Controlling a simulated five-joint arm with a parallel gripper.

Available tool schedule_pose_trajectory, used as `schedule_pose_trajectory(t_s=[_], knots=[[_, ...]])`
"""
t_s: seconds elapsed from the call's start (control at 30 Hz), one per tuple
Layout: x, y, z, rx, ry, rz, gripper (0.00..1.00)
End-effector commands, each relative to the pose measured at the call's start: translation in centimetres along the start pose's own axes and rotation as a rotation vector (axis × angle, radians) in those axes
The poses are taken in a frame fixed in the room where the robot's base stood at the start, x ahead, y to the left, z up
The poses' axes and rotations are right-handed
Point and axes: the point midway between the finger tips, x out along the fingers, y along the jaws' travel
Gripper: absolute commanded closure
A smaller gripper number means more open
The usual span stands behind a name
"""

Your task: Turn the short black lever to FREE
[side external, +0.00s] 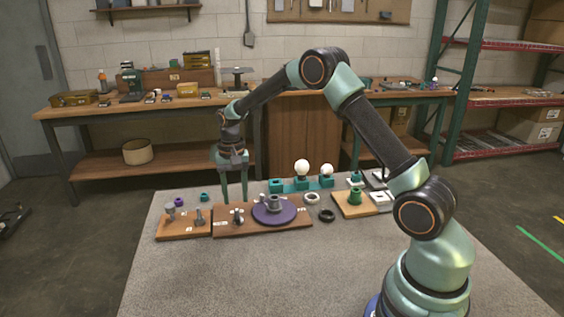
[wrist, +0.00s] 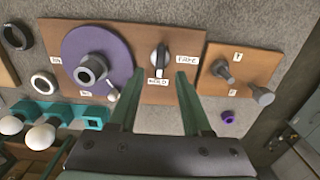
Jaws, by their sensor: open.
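The short black lever (wrist: 161,56) stands on a wooden board (wrist: 140,34). In the wrist view it points down the picture, at the HOLD label (wrist: 157,82). The FREE label (wrist: 187,59) lies to its right. The lever (side external: 238,217) looks small in the side view. My gripper (wrist: 158,74) is open and empty. Its two fingers show on either side of the lever in the wrist view, apart from it. In the side view my gripper (side external: 234,201) points down over the lever's end of the board; its exact height above the lever is hard to tell.
A purple disc (wrist: 112,40) with a grey hub sits left of the lever on the same board, with a small pale-knobbed lever (wrist: 112,94) by its edge. A second board (wrist: 260,66) with two grey pegs lies right. Teal holders with white bulbs (side external: 302,168) stand behind. The table front (side external: 230,275) is clear.

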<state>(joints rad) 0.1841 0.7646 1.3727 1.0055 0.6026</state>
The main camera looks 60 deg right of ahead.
Motion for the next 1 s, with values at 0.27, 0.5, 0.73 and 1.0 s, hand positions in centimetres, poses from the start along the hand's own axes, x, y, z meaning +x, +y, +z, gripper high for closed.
schedule_pose_trajectory(t_s=[0.27, 0.5, 0.73, 1.0], knots=[[4.3, 0.0, 0.1, -0.001, -0.002, 0.001, 0.51], [5.3, 0.0, 0.0, -0.001, 0.0, 0.0, 0.51], [5.3, 0.0, 0.0, -0.001, 0.001, -0.001, 0.55], [5.3, 0.0, 0.0, -0.001, 0.001, -0.001, 1.0]])
